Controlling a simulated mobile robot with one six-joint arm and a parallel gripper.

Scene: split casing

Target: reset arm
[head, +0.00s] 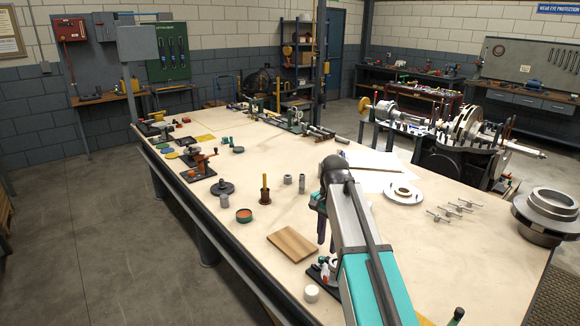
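My arm reaches in from the bottom right over the long pale workbench (255,205). My gripper (326,240) hangs downward from the wrist above the bench, right of the wooden board (292,244). It is small and dark here, and I cannot tell whether its fingers are apart. I see nothing clearly held in it. The arm's links hide part of the bench behind and below them.
A white cylinder (311,294) stands near the front edge. An orange-filled tin (243,215), a brass-coloured post (265,190) and a dark flanged part (222,187) lie left. A ringed white disc (403,192), several T-shaped pins (450,211) and a large metal ring (549,207) lie right.

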